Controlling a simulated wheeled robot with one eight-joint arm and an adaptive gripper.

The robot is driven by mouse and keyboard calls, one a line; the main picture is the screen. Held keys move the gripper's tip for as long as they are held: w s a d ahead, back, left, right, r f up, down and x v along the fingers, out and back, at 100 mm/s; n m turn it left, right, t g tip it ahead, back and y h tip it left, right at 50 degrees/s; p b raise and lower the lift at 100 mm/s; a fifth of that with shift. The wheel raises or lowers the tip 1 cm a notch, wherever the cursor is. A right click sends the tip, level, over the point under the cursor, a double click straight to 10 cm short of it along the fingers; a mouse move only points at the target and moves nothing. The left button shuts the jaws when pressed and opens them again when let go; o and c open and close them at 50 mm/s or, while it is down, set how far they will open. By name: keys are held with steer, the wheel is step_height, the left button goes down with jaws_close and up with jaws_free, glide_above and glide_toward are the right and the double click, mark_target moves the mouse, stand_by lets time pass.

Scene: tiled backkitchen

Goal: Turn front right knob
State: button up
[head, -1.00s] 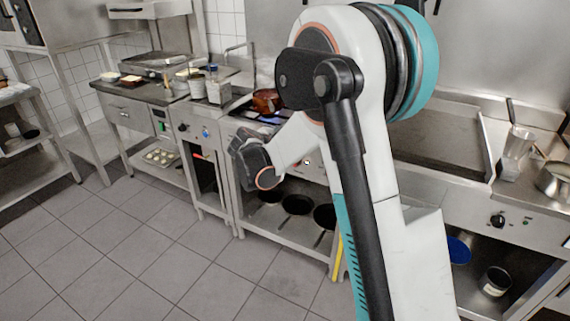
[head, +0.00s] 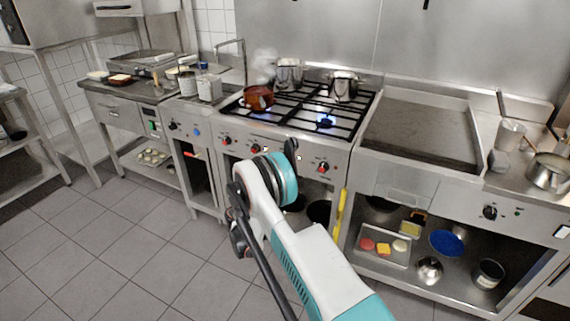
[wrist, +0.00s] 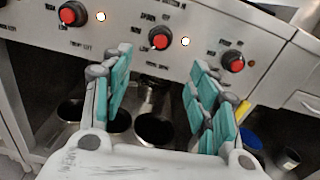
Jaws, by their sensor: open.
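The stove front panel (head: 275,150) carries a row of red-centred knobs. In the wrist view three show: a left knob (wrist: 72,14), a middle knob (wrist: 160,41) and a right knob (wrist: 233,61). The printed labels are too blurred to tell surely which is the front right one. The rightmost stove knob (head: 323,167) shows clear of my arm in the head view. My gripper (wrist: 160,88) is open and empty, its teal-padded fingers spread below the middle knob, apart from the panel. In the head view my arm hides the gripper.
On the hob stand a brown pot (head: 258,97) and two steel pots (head: 289,74), (head: 343,86). A blue flame (head: 325,121) burns at the front right burner. A yellow bar (head: 341,213) hangs at the stove's right edge. A griddle (head: 420,130) stands right; the floor at left is clear.

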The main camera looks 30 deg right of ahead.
steer(key=b+x, duration=0.4)
steer(key=x, duration=0.9)
steer(key=shift+w+d, duration=0.2)
steer(key=shift+d, duration=0.1)
steer(key=shift+f, duration=0.1)
steer(key=shift+c, duration=0.5)
steer(key=c, duration=1)
